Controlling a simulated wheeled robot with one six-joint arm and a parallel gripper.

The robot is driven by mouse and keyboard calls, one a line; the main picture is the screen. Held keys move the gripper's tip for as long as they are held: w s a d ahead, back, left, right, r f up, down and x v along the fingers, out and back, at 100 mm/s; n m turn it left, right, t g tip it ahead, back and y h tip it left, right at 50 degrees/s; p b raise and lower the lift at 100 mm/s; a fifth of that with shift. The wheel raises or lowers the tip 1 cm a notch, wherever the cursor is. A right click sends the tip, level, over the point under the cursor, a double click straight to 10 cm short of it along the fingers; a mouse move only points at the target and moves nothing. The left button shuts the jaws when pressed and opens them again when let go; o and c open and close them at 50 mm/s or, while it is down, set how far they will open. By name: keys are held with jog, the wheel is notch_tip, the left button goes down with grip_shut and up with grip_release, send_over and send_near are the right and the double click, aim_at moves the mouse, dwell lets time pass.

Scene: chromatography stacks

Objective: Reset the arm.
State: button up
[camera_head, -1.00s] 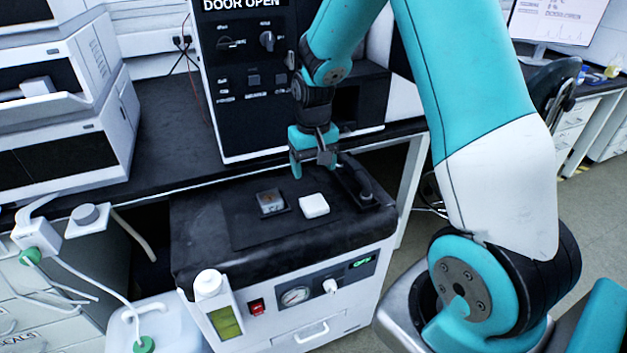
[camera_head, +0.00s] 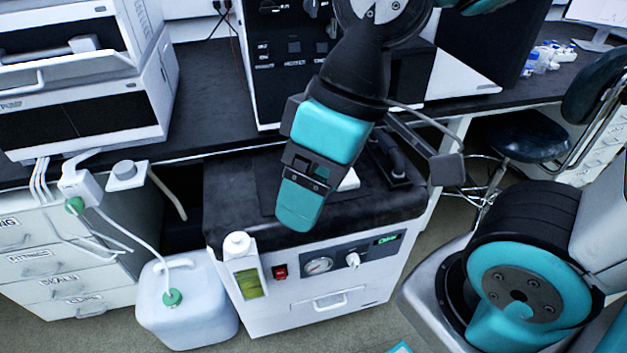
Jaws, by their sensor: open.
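My gripper (camera_head: 303,195) is in the middle of the view, with teal jaw parts and a black wrist. It hangs in front of the black-topped white cabinet (camera_head: 330,298) and looks open, with nothing seen in it. A white block (camera_head: 349,181) on the cabinet's black top shows only in part behind my gripper.
White stacked instruments (camera_head: 85,85) stand on the black bench at the left. A black-fronted instrument (camera_head: 290,60) stands behind my gripper. A white jug (camera_head: 186,303) is on the floor left of the cabinet. A dark stool (camera_head: 527,136) and small bottles (camera_head: 545,58) are at the right.

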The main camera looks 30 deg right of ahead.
jog(key=shift+r, duration=0.1)
notch_tip(320, 180, up, 10)
jog(key=p, duration=1)
jog(key=shift+w, duration=0.1)
